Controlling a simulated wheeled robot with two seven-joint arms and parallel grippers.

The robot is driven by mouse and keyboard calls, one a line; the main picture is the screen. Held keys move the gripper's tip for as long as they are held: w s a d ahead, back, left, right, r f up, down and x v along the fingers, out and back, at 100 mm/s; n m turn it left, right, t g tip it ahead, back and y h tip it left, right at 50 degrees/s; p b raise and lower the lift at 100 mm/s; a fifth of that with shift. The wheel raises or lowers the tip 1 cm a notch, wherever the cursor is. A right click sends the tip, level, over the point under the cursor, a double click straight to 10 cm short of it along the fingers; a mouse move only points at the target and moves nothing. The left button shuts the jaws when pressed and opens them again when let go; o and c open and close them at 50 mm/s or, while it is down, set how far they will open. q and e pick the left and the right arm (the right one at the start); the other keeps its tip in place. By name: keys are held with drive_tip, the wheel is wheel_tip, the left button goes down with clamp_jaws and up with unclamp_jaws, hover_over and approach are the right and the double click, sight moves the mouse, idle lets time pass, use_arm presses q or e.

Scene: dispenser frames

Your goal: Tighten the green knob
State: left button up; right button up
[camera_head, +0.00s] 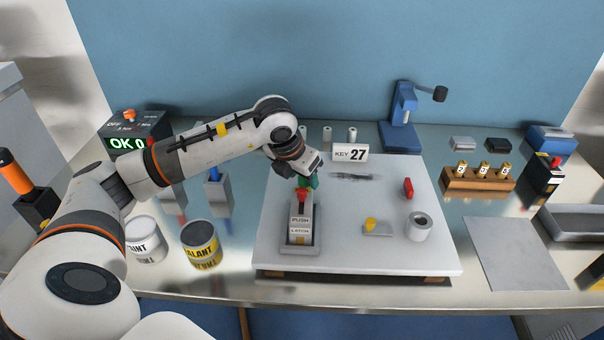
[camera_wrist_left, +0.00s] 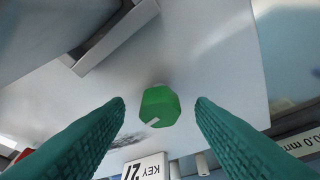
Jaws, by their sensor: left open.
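The green knob (camera_wrist_left: 160,106) shows in the left wrist view as a faceted green piece with a small pale mark near its lower edge. It stands over the white board (camera_head: 350,260). My left gripper (camera_wrist_left: 160,112) has its two teal fingers apart, one on each side of the knob, with a gap on both sides; no contact shows. In the head view my left gripper (camera_head: 308,181) points down over the back left part of the board, and it largely hides the knob there. My right gripper is in neither view.
The board also holds a KEY 27 sign (camera_head: 350,153), a red piece (camera_head: 408,187), a yellow knob (camera_head: 371,224) and a grey cylinder (camera_head: 418,228). Cans (camera_head: 201,245) stand left.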

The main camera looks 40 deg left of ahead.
use_arm(q)
drive_tip(key=b+v, duration=0.1)
drive_tip(key=v, duration=1.1)
drive_tip(key=shift+b, duration=0.3)
drive_tip(key=shift+w, duration=0.1)
